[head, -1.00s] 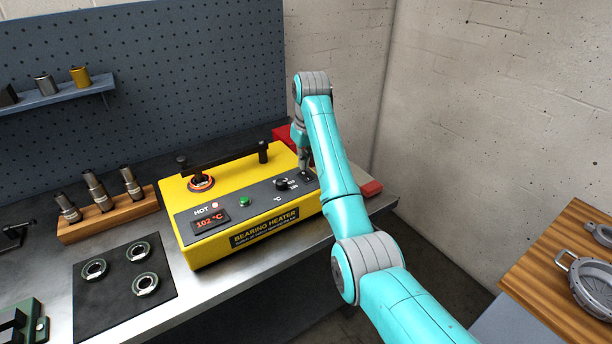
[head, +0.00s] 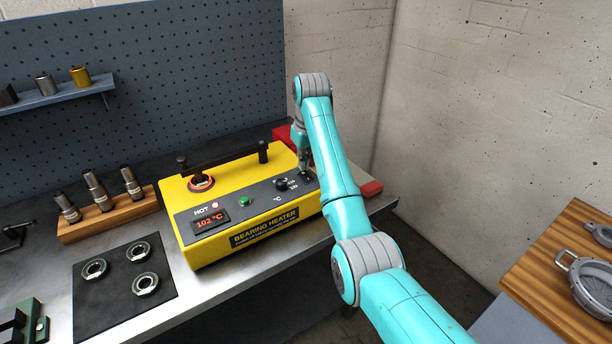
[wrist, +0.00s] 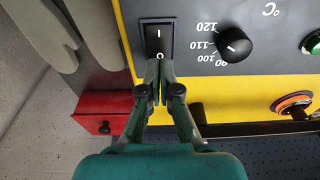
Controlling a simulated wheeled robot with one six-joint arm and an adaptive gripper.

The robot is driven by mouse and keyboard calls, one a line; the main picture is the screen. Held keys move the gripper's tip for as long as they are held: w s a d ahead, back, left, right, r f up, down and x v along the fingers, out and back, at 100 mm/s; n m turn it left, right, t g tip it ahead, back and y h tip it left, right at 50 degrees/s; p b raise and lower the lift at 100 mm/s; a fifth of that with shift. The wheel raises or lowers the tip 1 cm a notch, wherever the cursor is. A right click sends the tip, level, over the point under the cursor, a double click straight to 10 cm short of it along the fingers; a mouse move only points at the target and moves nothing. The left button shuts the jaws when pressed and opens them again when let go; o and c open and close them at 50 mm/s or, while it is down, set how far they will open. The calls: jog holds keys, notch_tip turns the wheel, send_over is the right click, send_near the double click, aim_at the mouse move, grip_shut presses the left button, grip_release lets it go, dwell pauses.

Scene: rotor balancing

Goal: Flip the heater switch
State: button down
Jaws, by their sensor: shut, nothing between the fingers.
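The yellow bearing heater (head: 190,248) stands on the bench, its display reading 102 °C beside the word HOT. Its black rocker switch (wrist: 158,38), marked I and O, shows in the wrist view at the panel's end beside the dial. My gripper (wrist: 160,64) is shut and empty, with its fingertips at the O end of the switch. I cannot tell whether the tips touch it. In the head view my gripper (head: 306,172) points down at the panel's right end, and my arm partly hides that area.
The temperature dial (wrist: 235,46) and green button (head: 244,202) are on the same panel. A red box (wrist: 103,113) lies close behind. A black mat (head: 115,305) with bearings lies left of the heater.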

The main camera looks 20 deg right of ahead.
jog(key=shift+f, duration=1.05)
dwell(0.7)
